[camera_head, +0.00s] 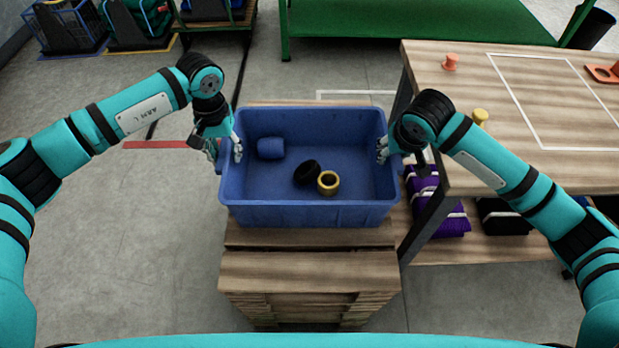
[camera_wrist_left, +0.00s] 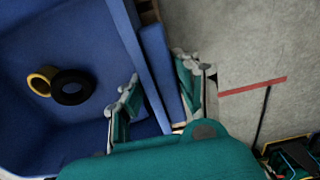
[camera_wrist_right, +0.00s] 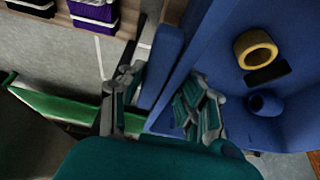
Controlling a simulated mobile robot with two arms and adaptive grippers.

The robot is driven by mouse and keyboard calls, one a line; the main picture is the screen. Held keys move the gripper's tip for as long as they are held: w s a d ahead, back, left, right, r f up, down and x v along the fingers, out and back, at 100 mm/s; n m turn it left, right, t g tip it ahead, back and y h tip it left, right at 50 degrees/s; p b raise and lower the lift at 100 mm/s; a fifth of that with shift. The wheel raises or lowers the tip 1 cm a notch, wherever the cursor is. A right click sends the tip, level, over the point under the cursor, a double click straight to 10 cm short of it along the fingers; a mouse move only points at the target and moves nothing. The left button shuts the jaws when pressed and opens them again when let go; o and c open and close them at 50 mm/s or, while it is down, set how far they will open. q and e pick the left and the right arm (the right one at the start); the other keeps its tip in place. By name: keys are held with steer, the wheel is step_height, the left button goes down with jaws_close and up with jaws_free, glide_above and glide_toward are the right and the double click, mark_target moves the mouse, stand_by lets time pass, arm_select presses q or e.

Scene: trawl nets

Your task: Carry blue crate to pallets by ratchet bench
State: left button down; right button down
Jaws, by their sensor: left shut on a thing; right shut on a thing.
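The blue crate (camera_head: 310,213) is in the middle of the head view, upright and level, on or just above a stack of wooden pallets (camera_head: 310,270); I cannot tell whether they touch. Inside lie a blue cylinder (camera_head: 271,148), a black ring (camera_head: 307,173) and a yellow ring (camera_head: 328,183). My left gripper (camera_head: 228,150) is shut on the crate's left wall, one finger inside and one outside, as the left wrist view (camera_wrist_left: 152,98) shows. My right gripper (camera_head: 390,150) is shut on the right wall in the same way, also seen in the right wrist view (camera_wrist_right: 155,105).
A wooden bench (camera_head: 480,110) with orange and yellow pieces stands close on the right. Purple folded bundles (camera_head: 440,205) lie on its lower shelf. A green-framed table (camera_head: 410,20) is at the back. The floor on the left (camera_head: 110,230) is clear.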

arm_select(q)
steer(key=c, duration=1.2)
jaws_free()
steer(key=shift+a, duration=0.25)
arm_select(e)
steer(key=c, duration=1.2)
jaws_free()
steer(key=shift+d+f, duration=0.1)
steer(key=shift+d, duration=0.1)
arm_select(q)
steer(key=shift+o, duration=0.9)
arm_select(e)
steer(key=shift+o, duration=1)
arm_select(q)
steer(key=shift+o, duration=0.4)
steer(key=shift+d, duration=0.15)
arm_select(e)
steer(key=shift+o, duration=0.3)
steer(key=shift+a, duration=0.1)
arm_select(q)
steer(key=shift+r, duration=0.15)
arm_select(e)
steer(key=shift+a, duration=0.1)
arm_select(q)
step_height(320, 180, up, 12)
arm_select(e)
steer(key=v, duration=1.2)
steer(key=shift+s, duration=0.1)
